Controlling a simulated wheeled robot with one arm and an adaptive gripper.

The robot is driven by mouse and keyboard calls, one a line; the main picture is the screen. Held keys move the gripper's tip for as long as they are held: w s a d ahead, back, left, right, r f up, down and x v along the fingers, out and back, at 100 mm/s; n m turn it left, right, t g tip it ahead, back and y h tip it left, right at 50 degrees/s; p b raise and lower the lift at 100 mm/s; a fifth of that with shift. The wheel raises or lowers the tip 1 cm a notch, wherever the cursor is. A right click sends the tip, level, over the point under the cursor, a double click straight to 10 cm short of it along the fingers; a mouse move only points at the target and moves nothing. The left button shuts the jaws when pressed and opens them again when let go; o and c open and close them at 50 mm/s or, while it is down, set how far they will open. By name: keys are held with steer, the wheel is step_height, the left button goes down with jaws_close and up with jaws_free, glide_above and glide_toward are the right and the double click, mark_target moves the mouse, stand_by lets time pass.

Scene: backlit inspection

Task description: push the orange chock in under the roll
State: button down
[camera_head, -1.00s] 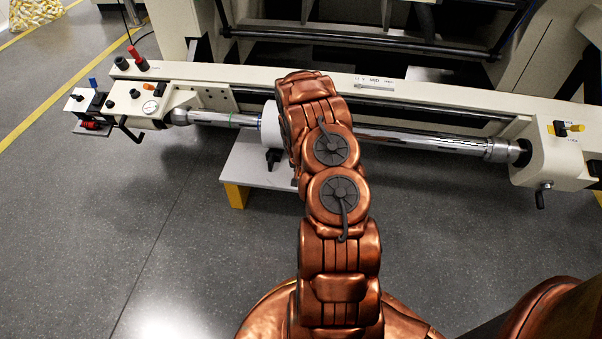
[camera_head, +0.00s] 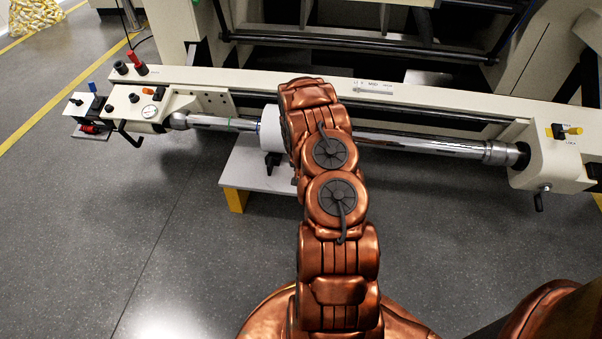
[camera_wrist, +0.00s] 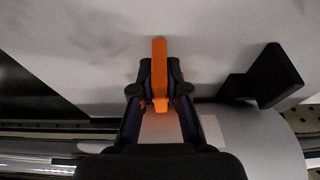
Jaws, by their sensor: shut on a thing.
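The orange chock (camera_wrist: 159,72) is a narrow bar between the fingers of my gripper (camera_wrist: 155,98) in the wrist view. My gripper is shut on it, and the chock's far end sticks out past the fingertips over the pale grey platform. The white roll (camera_head: 270,128) sits on the chrome shaft in the head view, partly hidden by my arm. In the wrist view the roll (camera_wrist: 255,140) lies low in the picture, behind and beside the fingers. I cannot tell whether the chock touches it. My arm hides the gripper and the chock in the head view.
A black wedge-shaped block (camera_wrist: 262,78) stands against the roll, to the right of my gripper. The platform (camera_head: 245,172) has yellow feet. The chrome shaft (camera_head: 425,143) runs between cream machine housings (camera_head: 560,155). Open grey floor lies left of the platform.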

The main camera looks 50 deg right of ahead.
steer(key=shift+w+d, duration=0.7)
steer(key=shift+d, duration=0.3)
stand_by(0.4)
steer(key=c, duration=1.1)
jaws_free()
steer(key=shift+v, duration=6)
steer(key=shift+r, duration=0.1)
